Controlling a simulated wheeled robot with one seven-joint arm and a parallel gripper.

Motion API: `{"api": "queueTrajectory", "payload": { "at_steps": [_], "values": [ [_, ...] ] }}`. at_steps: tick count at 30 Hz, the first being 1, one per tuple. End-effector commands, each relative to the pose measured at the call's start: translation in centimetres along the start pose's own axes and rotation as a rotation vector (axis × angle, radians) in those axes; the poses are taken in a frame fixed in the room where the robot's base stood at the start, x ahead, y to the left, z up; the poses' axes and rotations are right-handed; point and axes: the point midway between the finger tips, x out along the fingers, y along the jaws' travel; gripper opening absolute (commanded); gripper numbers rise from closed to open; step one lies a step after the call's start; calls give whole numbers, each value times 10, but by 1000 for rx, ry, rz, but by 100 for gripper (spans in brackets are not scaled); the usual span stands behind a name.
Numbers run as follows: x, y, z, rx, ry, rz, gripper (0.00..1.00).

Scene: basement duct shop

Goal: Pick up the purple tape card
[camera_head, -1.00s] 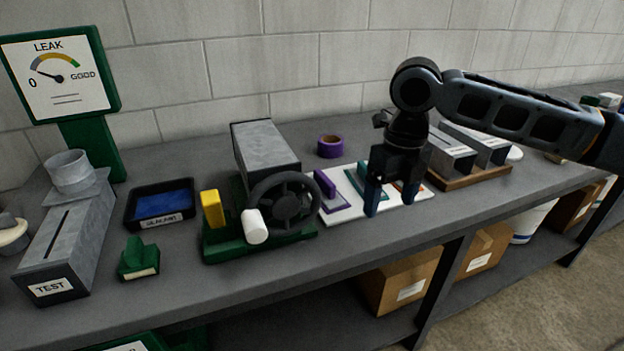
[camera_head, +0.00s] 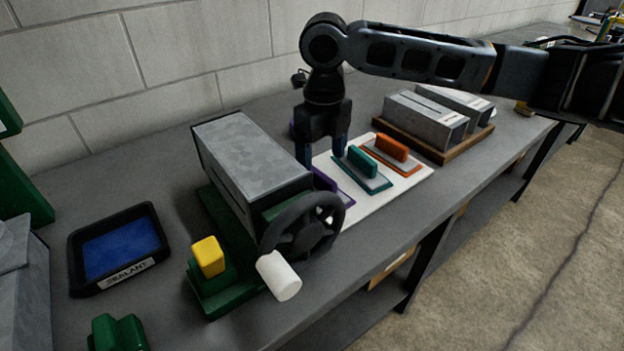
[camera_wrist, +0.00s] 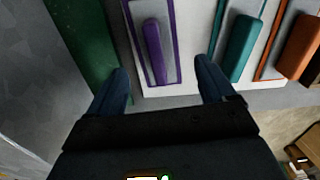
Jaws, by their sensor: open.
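The purple tape card (camera_head: 337,188) lies on a white board (camera_head: 414,182), partly hidden behind the handwheel and the duct box in the head view. In the wrist view the purple card (camera_wrist: 154,52), with a raised purple grip bar, lies ahead of and between my two fingers. My gripper (camera_head: 322,160) is open and empty above the board; its fingertips also show in the wrist view (camera_wrist: 162,75). A teal card (camera_head: 362,170) and an orange card (camera_head: 391,152) lie beside the purple one to the right.
A duct box (camera_head: 250,155) on a green base with a black handwheel (camera_head: 303,228) stands just left of the board. Metal boxes (camera_head: 425,118) sit on a wooden tray to the right. A blue-lined sealant tray (camera_head: 120,247) is at left.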

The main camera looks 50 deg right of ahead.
Motion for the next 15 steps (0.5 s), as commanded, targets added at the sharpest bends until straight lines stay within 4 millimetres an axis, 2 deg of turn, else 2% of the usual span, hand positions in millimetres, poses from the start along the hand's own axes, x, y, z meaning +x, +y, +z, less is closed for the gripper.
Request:
{"api": "queueTrajectory", "payload": {
  "at_steps": [15],
  "values": [
    [59,5,1,1,1,1,83]
  ]
}}
